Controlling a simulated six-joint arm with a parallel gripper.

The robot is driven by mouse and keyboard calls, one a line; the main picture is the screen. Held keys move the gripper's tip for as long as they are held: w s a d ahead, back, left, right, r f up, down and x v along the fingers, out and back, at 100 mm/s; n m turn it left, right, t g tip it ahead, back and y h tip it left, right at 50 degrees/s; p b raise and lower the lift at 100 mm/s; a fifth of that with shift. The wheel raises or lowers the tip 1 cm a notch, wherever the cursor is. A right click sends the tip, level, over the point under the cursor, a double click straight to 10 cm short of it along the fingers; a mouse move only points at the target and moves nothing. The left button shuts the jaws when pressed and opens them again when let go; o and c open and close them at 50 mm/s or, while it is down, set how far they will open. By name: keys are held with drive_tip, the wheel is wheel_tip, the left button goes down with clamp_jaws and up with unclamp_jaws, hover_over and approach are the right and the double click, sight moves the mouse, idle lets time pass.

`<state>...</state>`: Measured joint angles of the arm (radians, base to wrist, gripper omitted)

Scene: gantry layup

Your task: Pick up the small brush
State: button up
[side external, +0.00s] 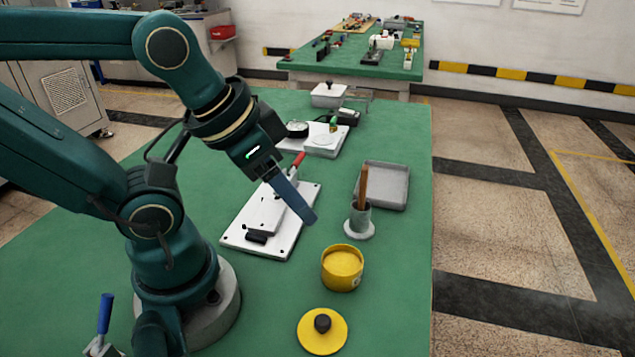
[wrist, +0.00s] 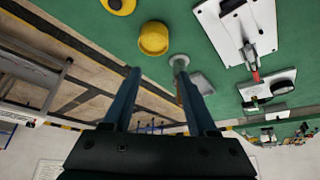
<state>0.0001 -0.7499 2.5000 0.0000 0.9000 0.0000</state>
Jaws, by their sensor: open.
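The small brush (side external: 363,186) stands upright with its brown handle up in a small grey cup (side external: 359,222) on a round base, right of my gripper in the side view. Its bristle end is hidden in the cup. My gripper (side external: 312,219) is open and empty, tilted down, above the table and left of the brush. In the wrist view my gripper's two blue fingers (wrist: 160,74) are apart. The cup (wrist: 180,62) shows there beside the right finger's tip, and the brush is partly hidden near that finger.
A yellow pot (side external: 342,268) and its yellow lid (side external: 322,338) lie in front of the cup. A grey tray (side external: 383,187) is just behind it. A white board with a red-handled clamp (side external: 240,236) lies under my gripper. The green table's right edge is close by.

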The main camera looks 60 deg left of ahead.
idle(0.4)
drive_tip(key=shift+c, duration=0.6)
